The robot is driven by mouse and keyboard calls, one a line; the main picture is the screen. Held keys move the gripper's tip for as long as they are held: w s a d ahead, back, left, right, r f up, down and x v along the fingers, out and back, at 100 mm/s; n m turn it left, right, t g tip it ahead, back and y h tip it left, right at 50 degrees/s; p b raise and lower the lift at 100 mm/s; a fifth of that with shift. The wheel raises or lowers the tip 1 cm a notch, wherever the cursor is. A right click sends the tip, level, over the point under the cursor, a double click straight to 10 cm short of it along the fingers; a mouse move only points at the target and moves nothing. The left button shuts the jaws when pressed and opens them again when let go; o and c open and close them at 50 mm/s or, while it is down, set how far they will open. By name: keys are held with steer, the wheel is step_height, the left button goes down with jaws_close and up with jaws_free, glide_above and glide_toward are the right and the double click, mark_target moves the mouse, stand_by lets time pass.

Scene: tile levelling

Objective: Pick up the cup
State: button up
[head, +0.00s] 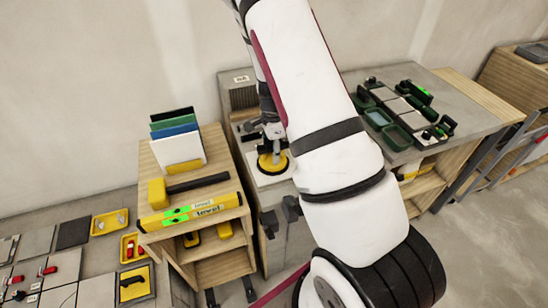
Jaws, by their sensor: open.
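The cup appears to be a round yellow suction cup (266,164) with a dark and grey upper part. It sits on a pale tile on the grey bench, left of my large white arm link. My gripper (270,132) is directly above the cup, pointing down, with its jaws open. The fingers are small and dark here, and I cannot tell whether they touch the cup's upper part. My arm hides the bench just right of the cup.
Green trays (398,137) and tiles lie on the bench to the right. Tiles and yellow trays (110,222) lie at lower left.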

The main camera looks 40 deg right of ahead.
jaws_close()
steer(key=shift+w+r, duration=0.15)
steer(key=shift+r, duration=0.4)
step_height(320, 180, up, 10)
steer(key=shift+r+b, duration=0.1)
steer(key=shift+b, duration=0.35)
steer(key=shift+r+p, duration=1)
steer(key=shift+r, duration=1.9)
